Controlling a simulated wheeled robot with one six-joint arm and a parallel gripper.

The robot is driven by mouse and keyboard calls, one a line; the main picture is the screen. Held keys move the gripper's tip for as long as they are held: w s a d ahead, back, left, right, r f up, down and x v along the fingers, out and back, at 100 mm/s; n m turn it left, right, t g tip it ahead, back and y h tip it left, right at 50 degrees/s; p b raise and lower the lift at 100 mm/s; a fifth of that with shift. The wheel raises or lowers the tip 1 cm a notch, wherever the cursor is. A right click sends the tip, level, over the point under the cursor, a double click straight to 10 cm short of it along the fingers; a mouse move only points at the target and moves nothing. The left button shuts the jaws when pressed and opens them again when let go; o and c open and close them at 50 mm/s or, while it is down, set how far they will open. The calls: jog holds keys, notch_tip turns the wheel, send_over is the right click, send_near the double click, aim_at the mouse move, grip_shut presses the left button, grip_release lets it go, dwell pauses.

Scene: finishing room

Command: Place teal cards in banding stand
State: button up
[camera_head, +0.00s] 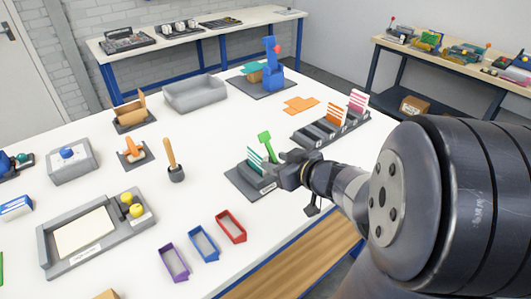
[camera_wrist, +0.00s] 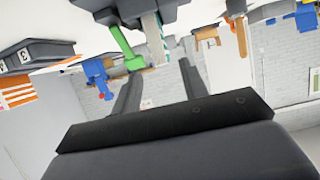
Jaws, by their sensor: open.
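The teal-striped cards (camera_head: 256,161) stand upright, slightly tilted, in a small grey stand (camera_head: 246,183) with a label on its front. I take this for the banding stand. A green paddle-shaped lever (camera_head: 265,145) rises beside the cards. My gripper (camera_head: 283,170) is open at the stand's right side, close to the cards. In the wrist view the picture is upside down; the teal cards (camera_wrist: 157,40) show nearly edge-on between and beyond my open fingers (camera_wrist: 157,78), with the green lever (camera_wrist: 124,48) to their left. Whether the fingers touch the stand, I cannot tell.
A slotted grey rack (camera_head: 319,132) behind holds orange-striped cards (camera_head: 335,116) and pink-striped cards (camera_head: 358,99). A wooden-handled tool (camera_head: 170,155) stands left. Bare white table lies between.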

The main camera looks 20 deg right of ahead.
jog(key=shift+p+v, duration=0.3)
jog(key=shift+v, duration=1.2)
